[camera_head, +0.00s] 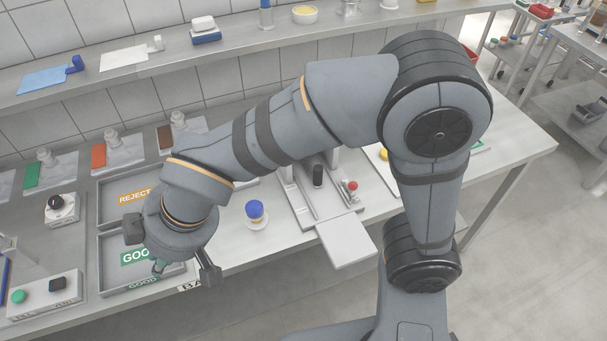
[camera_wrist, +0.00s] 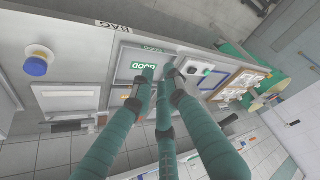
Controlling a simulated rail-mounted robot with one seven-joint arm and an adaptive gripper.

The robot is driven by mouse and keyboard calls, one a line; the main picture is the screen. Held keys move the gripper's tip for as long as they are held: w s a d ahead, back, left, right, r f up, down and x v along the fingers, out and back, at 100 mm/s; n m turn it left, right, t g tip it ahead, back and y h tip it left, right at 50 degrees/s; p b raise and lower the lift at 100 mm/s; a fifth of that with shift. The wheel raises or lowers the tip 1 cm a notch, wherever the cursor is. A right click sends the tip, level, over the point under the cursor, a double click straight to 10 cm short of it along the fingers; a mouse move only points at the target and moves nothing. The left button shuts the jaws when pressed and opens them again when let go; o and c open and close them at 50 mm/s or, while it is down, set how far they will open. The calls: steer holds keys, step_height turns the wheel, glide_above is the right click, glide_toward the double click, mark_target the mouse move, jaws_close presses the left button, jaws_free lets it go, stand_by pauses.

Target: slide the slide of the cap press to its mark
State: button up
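The cap press (camera_head: 300,196) stands on the bench right of centre in the head view. A black upright cylinder (camera_head: 318,176) rises from its grey base, and a red knob (camera_head: 352,186) is at its right. A pale flat plate (camera_head: 346,240) sticks out past the front of the bench. My arm hides the upper part of the press, and I cannot make out the mark. My gripper (camera_head: 158,266) is well left of the press, above the GOOD tray. In the wrist view, its teal fingers (camera_wrist: 158,78) are apart at the tips, with nothing between them.
A blue-topped item on a white base (camera_head: 256,212) stands between the trays and the press. The REJECT tray (camera_head: 112,222) and GOOD tray (camera_head: 106,291) lie left. A button box (camera_head: 44,296) is farther left. A shelf (camera_head: 120,75) runs behind.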

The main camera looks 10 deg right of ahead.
steer(key=shift+o, duration=1.1)
steer(key=w+d+f+m+h, duration=0.2)
steer(key=w+d+m, duration=0.2)
steer(key=w, duration=0.7)
steer(key=shift+w+f+m+t, duration=0.2)
steer(key=shift+w+m+t, duration=0.1)
steer(key=shift+t, duration=0.1)
steer(key=shift+o, duration=0.4)
steer(key=w+d+f+m+h+p, duration=0.1)
steer(key=w+d+f+m, duration=0.1)
steer(key=w+d+m, duration=0.3)
steer(key=w+d, duration=0.3)
steer(key=w, duration=0.2)
steer(key=shift+w+f+h, duration=0.2)
steer(key=shift+f+h, duration=0.15)
steer(key=shift+h, duration=0.05)
steer(key=m+g+h+p, duration=0.1)
steer(key=m+g+h, duration=0.1)
steer(key=m, duration=0.8)
glide_above(318, 167)
steer(key=f, duration=0.4)
steer(key=shift+s+a+f, duration=0.15)
steer(key=shift+a+f, duration=0.1)
steer(key=shift+f, duration=0.1)
steer(key=shift+d+f, duration=0.15)
steer(key=shift+d, duration=0.1)
step_height(318, 167, down, 10)
steer(key=shift+f+p, duration=0.1)
steer(key=shift+p, duration=1.1)
steer(key=c, duration=0.3)
